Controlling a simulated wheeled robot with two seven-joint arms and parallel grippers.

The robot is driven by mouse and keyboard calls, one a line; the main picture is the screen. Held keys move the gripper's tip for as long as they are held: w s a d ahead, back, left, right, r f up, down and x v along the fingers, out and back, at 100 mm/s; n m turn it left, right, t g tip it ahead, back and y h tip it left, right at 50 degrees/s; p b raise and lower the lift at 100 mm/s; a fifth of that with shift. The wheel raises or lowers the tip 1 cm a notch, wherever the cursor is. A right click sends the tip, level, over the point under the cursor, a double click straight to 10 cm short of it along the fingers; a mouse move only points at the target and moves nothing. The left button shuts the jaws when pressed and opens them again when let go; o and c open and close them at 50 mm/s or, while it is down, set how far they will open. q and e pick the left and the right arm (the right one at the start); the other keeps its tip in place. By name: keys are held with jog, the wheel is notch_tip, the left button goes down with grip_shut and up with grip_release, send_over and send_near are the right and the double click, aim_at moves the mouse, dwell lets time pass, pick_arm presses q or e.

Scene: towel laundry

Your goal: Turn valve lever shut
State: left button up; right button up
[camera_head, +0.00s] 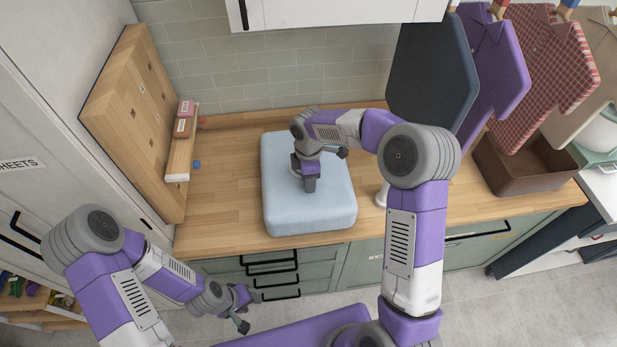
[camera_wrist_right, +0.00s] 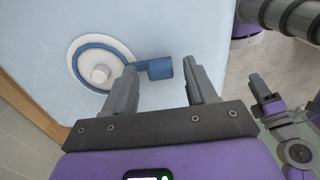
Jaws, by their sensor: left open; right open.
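A light blue box (camera_head: 310,215) sits on the wooden counter. In the right wrist view, its face (camera_wrist_right: 210,25) carries a white round valve plate (camera_wrist_right: 78,50) with a white centre knob (camera_wrist_right: 98,74). A blue lever (camera_wrist_right: 156,68) has a ring around the knob and a handle pointing right. My right gripper (camera_wrist_right: 160,74) is open, and the handle's end appears between its fingertips; contact cannot be told. In the head view, my right gripper (camera_head: 310,184) is over the box and the valve does not show. My left gripper (camera_head: 242,307) is open and empty in front of the drawers.
A wooden pegboard (camera_head: 130,110) with a small shelf (camera_head: 181,155) stands left. Hanging clothes (camera_head: 555,75) and a brown bin (camera_head: 520,175) are at the right. Bare counter (camera_head: 215,215) lies left of the box. My left arm also shows in the right wrist view.

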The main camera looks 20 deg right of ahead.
notch_tip(320, 180, up, 7)
dwell(0.3)
dwell(0.5)
